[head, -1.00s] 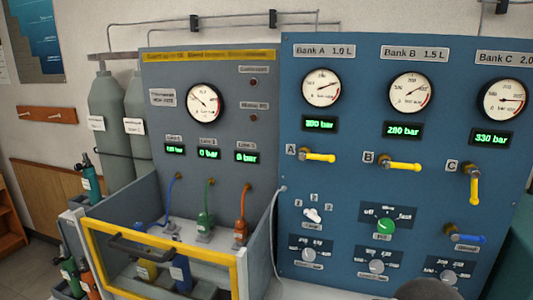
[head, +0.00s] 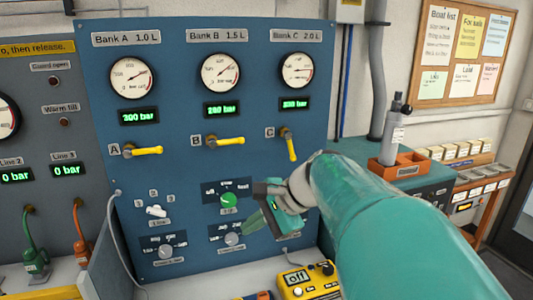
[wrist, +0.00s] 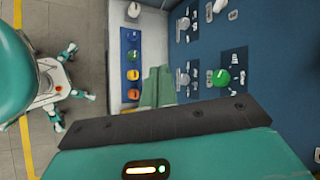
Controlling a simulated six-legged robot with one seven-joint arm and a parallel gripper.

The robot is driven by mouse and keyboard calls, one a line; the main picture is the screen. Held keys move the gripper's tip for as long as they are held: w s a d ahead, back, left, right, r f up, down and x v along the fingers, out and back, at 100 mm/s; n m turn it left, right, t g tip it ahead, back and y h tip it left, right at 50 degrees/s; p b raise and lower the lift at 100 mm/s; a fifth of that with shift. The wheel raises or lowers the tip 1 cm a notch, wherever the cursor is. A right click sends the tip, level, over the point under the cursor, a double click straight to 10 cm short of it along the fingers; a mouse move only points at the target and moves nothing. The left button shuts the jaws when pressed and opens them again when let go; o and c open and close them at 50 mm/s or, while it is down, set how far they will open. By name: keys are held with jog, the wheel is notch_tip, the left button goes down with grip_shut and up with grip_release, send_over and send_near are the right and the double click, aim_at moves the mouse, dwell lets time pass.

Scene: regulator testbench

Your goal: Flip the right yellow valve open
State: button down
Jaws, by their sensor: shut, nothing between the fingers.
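The right yellow valve, marked C (head: 290,144), is on the blue panel (head: 180,85) under the Bank C gauge, and its handle hangs down and slightly right. Yellow valves A (head: 147,151) and B (head: 226,141) have their handles pointing sideways to the right. My gripper (head: 252,221) is shut and empty in front of the panel, below valve C and apart from it, near the green knob (head: 229,200). In the wrist view my gripper (wrist: 158,85) shows its closed fingers, with the green knob (wrist: 221,78) to their right. Valve C is not recognisable in the wrist view.
A yellow meter (head: 308,284) lies on the bench below my gripper. An orange holder with a grey cylinder (head: 392,140) stands on the teal cabinet to the right. A grey hose (head: 116,240) hangs at the panel's left edge.

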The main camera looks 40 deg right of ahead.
jog(key=w+d+r+m+t, duration=0.25)
jog(key=d+m, duration=0.35)
jog(key=d, duration=0.5)
jog(key=m+t, duration=0.6)
jog(key=m, duration=0.1)
send_near(291, 148)
jog(key=f+x, duration=0.1)
jog(key=x, duration=0.5)
jog(key=shift+w+d+f+h, duration=0.25)
jog(key=shift+w+d+h, duration=0.05)
jog(key=shift+h, duration=0.1)
jog(key=m+t, duration=0.1)
jog(key=a+m+t, duration=0.1)
jog(key=m, duration=0.1)
jog(key=shift+w+a+f+y, duration=0.2)
jog(key=shift+f+y, duration=0.2)
